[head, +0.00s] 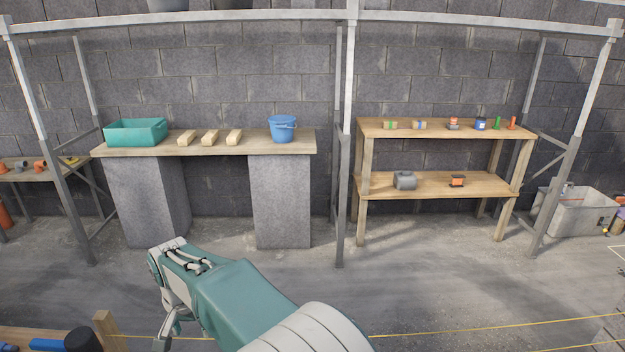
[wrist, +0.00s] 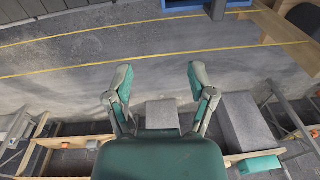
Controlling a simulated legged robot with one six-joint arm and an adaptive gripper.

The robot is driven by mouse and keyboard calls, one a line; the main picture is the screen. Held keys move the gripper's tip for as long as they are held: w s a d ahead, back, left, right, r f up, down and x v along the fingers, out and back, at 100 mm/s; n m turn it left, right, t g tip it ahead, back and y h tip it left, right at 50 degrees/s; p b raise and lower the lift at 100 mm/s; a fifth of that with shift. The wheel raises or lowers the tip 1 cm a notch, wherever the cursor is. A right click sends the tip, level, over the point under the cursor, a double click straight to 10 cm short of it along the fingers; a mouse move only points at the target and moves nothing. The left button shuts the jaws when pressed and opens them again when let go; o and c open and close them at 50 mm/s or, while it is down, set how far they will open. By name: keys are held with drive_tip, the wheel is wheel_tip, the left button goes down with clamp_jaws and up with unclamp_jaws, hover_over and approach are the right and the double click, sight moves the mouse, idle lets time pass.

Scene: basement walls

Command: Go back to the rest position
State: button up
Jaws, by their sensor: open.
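My gripper (wrist: 158,88) is open in the wrist view, its two green and grey fingers spread apart with nothing between them. That view shows the place upside down, with concrete floor and a yellow line beyond the fingers. In the head view, my green and white arm reaches from the bottom middle toward the lower left. The gripper end there is partly hidden and points down over the floor, apart from the benches.
A bench (head: 203,150) holds a green bin (head: 136,132), wooden blocks (head: 210,137) and a blue bucket (head: 282,129). A two-level wooden shelf (head: 450,187) with small items stands right. Metal posts (head: 347,140) rise between. A wooden structure (head: 107,328) lies lower left. Middle floor is clear.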

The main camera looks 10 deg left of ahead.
drive_tip(key=w+d+r+t, duration=0.15)
drive_tip(key=d+r, duration=0.35)
drive_tip(key=d, duration=0.5)
drive_tip(key=w+d+r+m+y, duration=0.15)
drive_tip(key=d+r, duration=0.35)
drive_tip(key=d, duration=0.5)
drive_tip(key=w+d+r+t+h, duration=0.15)
drive_tip(key=d+r, duration=0.35)
drive_tip(key=d, duration=0.6)
drive_tip(key=s+d+t, duration=0.1)
drive_tip(key=s+d, duration=0.6)
drive_tip(key=d, duration=0.3)
drive_tip(key=s+d+f+m+t, duration=0.1)
drive_tip(key=s+d, duration=0.7)
drive_tip(key=d, duration=0.2)
drive_tip(key=shift+d+f+h, duration=0.25)
drive_tip(key=shift+d+h, duration=0.05)
drive_tip(key=shift+d, duration=0.1)
drive_tip(key=shift+c, duration=1)
drive_tip(key=shift+a, duration=0.2)
